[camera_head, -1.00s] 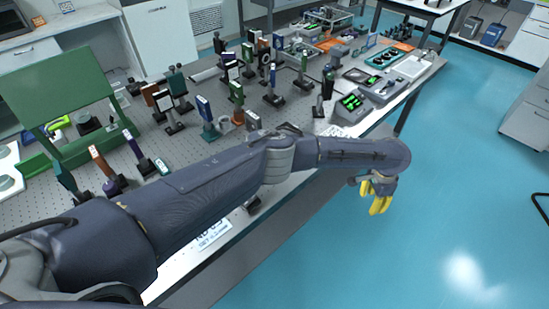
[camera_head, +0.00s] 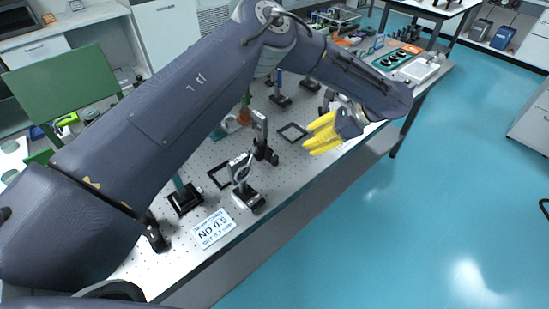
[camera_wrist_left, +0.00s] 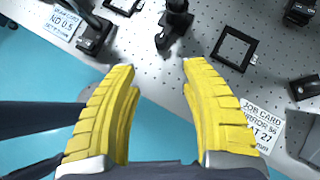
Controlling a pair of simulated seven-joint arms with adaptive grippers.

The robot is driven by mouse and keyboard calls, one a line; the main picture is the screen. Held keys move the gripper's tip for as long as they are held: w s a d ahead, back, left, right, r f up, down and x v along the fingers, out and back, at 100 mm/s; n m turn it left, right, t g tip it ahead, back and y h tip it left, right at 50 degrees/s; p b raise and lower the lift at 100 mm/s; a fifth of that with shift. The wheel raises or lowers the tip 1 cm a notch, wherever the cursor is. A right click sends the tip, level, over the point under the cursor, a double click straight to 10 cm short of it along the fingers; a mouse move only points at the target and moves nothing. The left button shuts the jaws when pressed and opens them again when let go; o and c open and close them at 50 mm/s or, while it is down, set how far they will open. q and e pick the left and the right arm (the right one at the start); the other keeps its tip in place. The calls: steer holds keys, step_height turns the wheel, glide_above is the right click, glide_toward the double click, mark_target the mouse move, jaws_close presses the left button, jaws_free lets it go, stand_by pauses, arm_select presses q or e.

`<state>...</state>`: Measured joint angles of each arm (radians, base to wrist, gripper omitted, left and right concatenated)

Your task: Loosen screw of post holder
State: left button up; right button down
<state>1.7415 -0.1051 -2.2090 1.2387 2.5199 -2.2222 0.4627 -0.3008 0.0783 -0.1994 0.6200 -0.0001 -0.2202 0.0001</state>
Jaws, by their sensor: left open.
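My left gripper (camera_head: 322,134) has yellow fingers and is over the front edge of the optical table. In the left wrist view its fingers (camera_wrist_left: 157,78) are spread apart with nothing between them. A black post holder (camera_wrist_left: 175,22) on a foot stands on the table beyond the fingertips; what seems to be the same one is left of the gripper in the head view (camera_head: 263,142). A second post holder (camera_head: 245,190) stands nearer, beside the ND 0.5 card. I cannot tell which holder the task means, and no screw can be made out clearly.
The ND 0.5 card (camera_head: 213,228) lies at the table's front edge. A square black frame (camera_wrist_left: 235,48) lies flat near the gripper, with a job card (camera_wrist_left: 258,125) close by. My arm hides much of the table. The floor (camera_head: 450,200) in front is clear.

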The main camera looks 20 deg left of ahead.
mark_target(276, 157)
arm_select(q)
steer(key=x, duration=1.6)
steer(key=shift+a+f, duration=0.2)
steer(key=shift+f, duration=0.05)
steer(key=shift+c, duration=0.3)
steer(key=shift+w, duration=0.1)
jaws_close()
